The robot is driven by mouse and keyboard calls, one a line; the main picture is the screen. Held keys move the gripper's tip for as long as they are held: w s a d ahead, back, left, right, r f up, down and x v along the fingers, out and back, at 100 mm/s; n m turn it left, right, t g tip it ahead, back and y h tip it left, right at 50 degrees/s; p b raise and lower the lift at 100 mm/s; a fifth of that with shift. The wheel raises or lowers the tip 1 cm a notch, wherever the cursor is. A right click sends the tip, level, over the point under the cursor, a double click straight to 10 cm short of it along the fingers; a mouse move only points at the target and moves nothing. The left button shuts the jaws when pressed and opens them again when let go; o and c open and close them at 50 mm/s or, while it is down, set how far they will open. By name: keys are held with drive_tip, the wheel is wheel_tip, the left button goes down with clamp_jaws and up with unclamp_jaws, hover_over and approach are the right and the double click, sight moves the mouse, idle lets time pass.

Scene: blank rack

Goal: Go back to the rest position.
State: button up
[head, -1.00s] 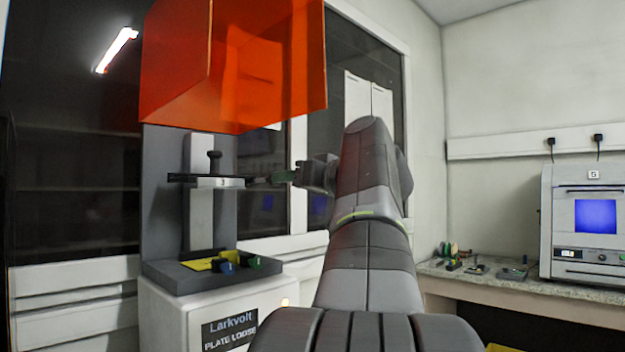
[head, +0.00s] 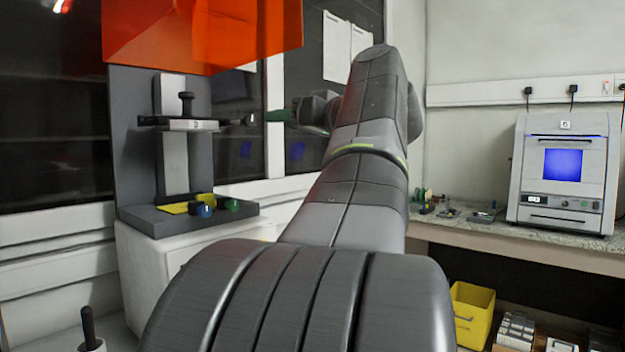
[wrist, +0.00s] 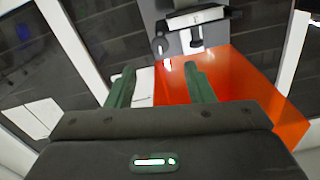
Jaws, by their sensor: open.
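My gripper (wrist: 160,82) is open, with its two green fingers apart and nothing seen between them in the wrist view. In the head view my gripper (head: 278,117) is at the end of my raised arm, just right of the loader's crossbar (head: 190,124). The plate loader (head: 85,150) is a grey upright stand on a white cabinet. Its crossbar carries a black knob (head: 186,103) and has a dark round end (head: 250,119) close to my fingertips; I cannot tell whether they touch. The crossbar also shows in the wrist view (wrist: 195,18).
An orange shield (head: 200,35) hangs over the loader. A yellow plate (head: 180,207) and blue (head: 205,209) and green (head: 232,204) knobs sit on its base. At right, a bench (head: 520,247) holds a white instrument (head: 562,170); a yellow bin (head: 470,310) is below.

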sight(242, 122)
drive_tip(key=x, duration=1.3)
drive_tip(key=shift+w+a, duration=0.25)
drive_tip(key=shift+a, duration=0.05)
drive_tip(key=shift+w+a, duration=0.1)
drive_tip(key=shift+a, duration=0.1)
drive_tip(key=shift+d+r+m+p, duration=0.1)
drive_tip(key=shift+r+m+p, duration=0.05)
drive_tip(key=shift+m+p, duration=0.4)
drive_tip(key=shift+d+r+m+p, duration=0.15)
drive_tip(key=shift+m+p, duration=0.2)
drive_tip(key=shift+m, duration=0.3)
drive_tip(key=m+p, duration=0.4)
drive_tip(key=m, duration=0.1)
drive_tip(key=m+p, duration=0.6)
drive_tip(key=p, duration=0.1)
drive_tip(key=shift+a+m, duration=0.1)
drive_tip(key=shift+m, duration=0.3)
drive_tip(key=shift+m+p, duration=0.7)
drive_tip(key=shift+p, duration=0.1)
drive_tip(key=shift+f+m, duration=0.1)
drive_tip(key=shift+m, duration=0.2)
